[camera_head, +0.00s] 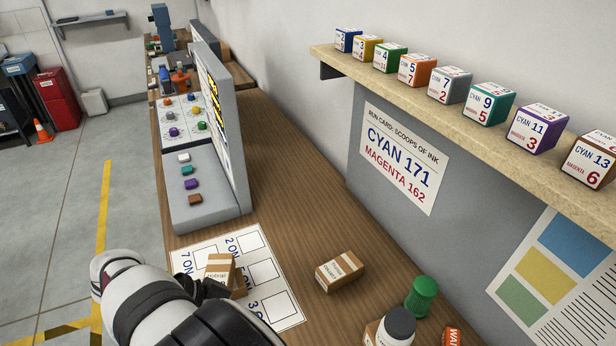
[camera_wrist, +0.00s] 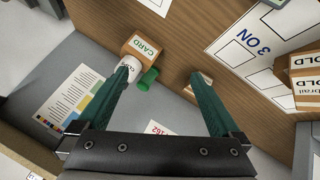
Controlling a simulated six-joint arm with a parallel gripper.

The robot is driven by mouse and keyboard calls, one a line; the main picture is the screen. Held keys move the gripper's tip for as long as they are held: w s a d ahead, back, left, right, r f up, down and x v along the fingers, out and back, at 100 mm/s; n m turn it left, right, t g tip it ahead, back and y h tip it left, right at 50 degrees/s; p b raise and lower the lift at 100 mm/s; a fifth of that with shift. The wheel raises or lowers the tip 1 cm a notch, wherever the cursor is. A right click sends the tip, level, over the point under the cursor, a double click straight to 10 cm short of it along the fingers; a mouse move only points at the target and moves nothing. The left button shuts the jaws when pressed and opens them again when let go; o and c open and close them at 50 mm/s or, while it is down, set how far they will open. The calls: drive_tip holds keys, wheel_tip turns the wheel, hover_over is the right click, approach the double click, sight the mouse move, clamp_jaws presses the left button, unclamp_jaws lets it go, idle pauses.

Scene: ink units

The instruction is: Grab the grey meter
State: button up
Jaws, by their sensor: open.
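The grey block (camera_head: 450,85), marked CYAN 7 and MAGENTA 2, sits on the wall shelf (camera_head: 420,83) in the head view. It stands in a row between an orange block (camera_head: 417,70) and a teal block (camera_head: 487,101). I take it to be the grey meter; it does not show in the wrist view. My gripper (camera_wrist: 163,73) is open, with nothing between its green fingers. It is over the table, well below and left of the shelf in the head view, where its fingertips are hidden.
The shelf also holds blue, yellow, green, purple and brown blocks. A run card (camera_head: 401,155) is on the wall below.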

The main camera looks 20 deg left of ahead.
drive_tip(key=s+a+f+t+y, duration=0.3)
drive_tip(key=s+a+f+t, duration=0.55)
drive_tip(key=s+a, duration=0.6)
drive_tip(key=shift+g, duration=0.65)
drive_tip(key=x, duration=1.6)
drive_tip(key=shift+w+d+f, duration=0.1)
drive_tip(key=shift+d+f, duration=0.1)
drive_tip(key=shift+f, duration=0.1)
drive_tip(key=c, duration=1.4)
